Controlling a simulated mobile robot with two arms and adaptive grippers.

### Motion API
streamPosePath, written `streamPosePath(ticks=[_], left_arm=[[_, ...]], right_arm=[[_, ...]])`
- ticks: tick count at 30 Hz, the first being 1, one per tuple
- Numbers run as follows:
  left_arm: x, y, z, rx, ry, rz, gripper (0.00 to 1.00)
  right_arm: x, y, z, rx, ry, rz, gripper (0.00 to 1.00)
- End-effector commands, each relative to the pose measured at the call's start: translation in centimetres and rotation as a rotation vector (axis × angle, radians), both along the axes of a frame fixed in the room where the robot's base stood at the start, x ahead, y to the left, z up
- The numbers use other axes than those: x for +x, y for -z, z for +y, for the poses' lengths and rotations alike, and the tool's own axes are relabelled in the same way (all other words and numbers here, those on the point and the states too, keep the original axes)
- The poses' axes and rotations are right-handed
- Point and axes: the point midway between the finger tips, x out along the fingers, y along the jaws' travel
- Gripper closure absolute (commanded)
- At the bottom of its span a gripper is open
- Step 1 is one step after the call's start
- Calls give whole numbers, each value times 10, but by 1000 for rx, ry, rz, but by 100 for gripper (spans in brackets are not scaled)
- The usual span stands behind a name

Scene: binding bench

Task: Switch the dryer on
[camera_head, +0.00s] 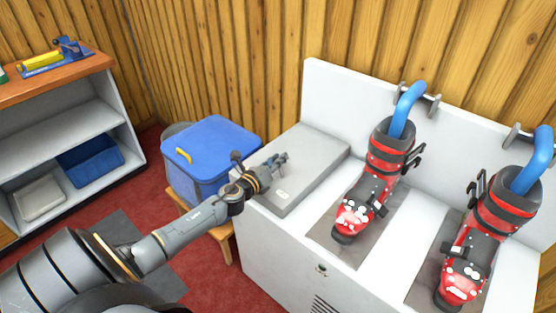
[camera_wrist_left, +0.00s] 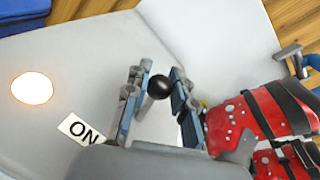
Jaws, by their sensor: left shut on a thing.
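The dryer (camera_head: 268,226) is a white cabinet with a raised grey box (camera_head: 318,160) on its left side. My left gripper (camera_head: 278,161) is over that box and shut on a switch lever with a black ball knob (camera_wrist_left: 160,86). In the left wrist view the left gripper's fingers (camera_wrist_left: 158,95) stand on both sides of the knob. A white label reading "ON" (camera_wrist_left: 80,129) and a bright, glowing round lamp (camera_wrist_left: 32,88) show on the grey surface beside them. The lever is hidden by the gripper in the head view. My right gripper is not in view.
Two red ski boots (camera_head: 378,178) (camera_head: 487,240) sit on the dryer, with blue hoses (camera_head: 408,103) running into their tops. A blue bin (camera_head: 212,140) stands on a wooden stool left of the dryer. A shelf unit (camera_head: 60,125) is at the far left.

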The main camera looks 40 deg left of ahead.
Motion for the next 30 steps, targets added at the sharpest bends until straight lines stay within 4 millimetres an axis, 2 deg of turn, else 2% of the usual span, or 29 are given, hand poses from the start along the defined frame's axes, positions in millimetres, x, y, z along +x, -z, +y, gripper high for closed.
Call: streamPosePath(ticks=[7,8,11,23,26,30], left_arm=[[0,1,0,0,-1,1,100],[0,1,0,1,-1,1,70],[0,1,0,1,-1,1,52],[-6,1,0,2,0,3,52],[-18,0,-1,2,0,4,52],[-43,-3,-3,1,1,5,52]], right_arm=[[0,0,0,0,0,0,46],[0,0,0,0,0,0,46],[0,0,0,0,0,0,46],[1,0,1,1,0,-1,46],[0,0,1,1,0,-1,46],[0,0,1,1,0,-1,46]])
